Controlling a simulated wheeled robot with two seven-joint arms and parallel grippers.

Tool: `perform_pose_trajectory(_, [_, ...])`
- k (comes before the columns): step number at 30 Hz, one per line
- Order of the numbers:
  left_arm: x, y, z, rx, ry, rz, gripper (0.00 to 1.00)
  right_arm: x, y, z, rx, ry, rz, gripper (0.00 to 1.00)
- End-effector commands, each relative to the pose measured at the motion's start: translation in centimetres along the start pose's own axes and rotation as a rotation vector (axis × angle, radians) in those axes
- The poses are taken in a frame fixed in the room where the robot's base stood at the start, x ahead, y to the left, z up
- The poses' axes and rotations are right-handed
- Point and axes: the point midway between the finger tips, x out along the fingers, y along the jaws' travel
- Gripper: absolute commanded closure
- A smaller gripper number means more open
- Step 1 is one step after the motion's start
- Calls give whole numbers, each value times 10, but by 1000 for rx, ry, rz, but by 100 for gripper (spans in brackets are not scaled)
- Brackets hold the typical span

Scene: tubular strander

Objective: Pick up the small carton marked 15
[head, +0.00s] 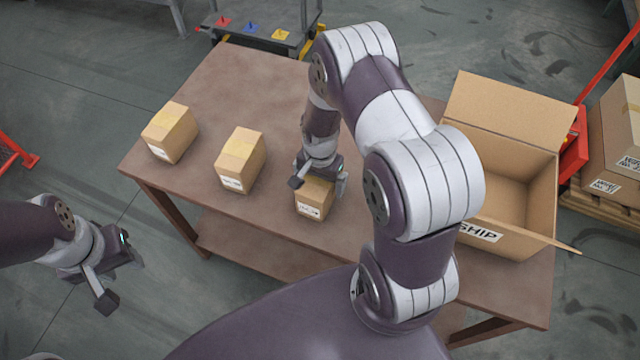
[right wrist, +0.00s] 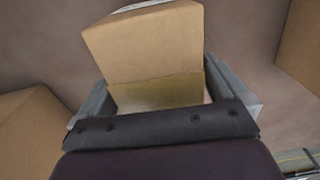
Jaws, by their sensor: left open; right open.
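Three small tan cartons stand on the brown table: a left one (head: 170,132), a middle one (head: 241,160) and a right one (head: 314,200). Each has a white label, but I cannot read which one is marked 15. My right gripper (head: 319,181) is open over the right carton, partly hiding its top. In the right wrist view that carton (right wrist: 148,50) shows between the spread fingers of the gripper (right wrist: 160,92); whether they touch it I cannot tell. My left gripper (head: 120,282) is open and empty, off the table at the lower left.
An open carton labelled SHIP (head: 510,185) stands on the table's right side (head: 530,285), its flaps spread. Larger boxes (head: 612,140) sit on a pallet at right. A cart with coloured pieces (head: 255,32) stands behind the table. The table's back left is clear.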

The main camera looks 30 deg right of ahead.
Motion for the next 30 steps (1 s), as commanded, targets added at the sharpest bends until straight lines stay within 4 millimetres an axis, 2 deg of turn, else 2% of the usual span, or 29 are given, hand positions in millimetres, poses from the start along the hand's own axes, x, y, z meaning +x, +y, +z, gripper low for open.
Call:
perform_pose_trajectory(2, [0, 0, 0, 0, 0, 0, 57, 0, 0, 0, 0, 0, 0, 0])
perform_pose_trajectory(3, [0, 0, 0, 0, 0, 0, 57, 0, 0, 0, 0, 0, 0, 3])
perform_pose_trajectory(8, [0, 0, 0, 0, 0, 0, 57, -1, 0, 0, 0, 0, 0, 55])
perform_pose_trajectory(9, [0, 0, 0, 0, 0, 0, 57, -1, 0, 0, 0, 1, -1, 68])
perform_pose_trajectory(19, [1, 0, 0, 0, 0, 0, 57, -7, -1, -2, 0, 4, -4, 69])
perform_pose_trajectory(23, [4, 0, 1, 0, 0, 0, 57, -23, -2, -2, 0, 5, -5, 69])
perform_pose_trajectory(26, [8, 0, 1, 0, 0, 0, 57, -43, -2, -2, 0, 6, -5, 69])
perform_pose_trajectory(30, [11, 0, 1, 0, 0, 0, 57, -60, 31, 2, 5, 4, -3, 69])
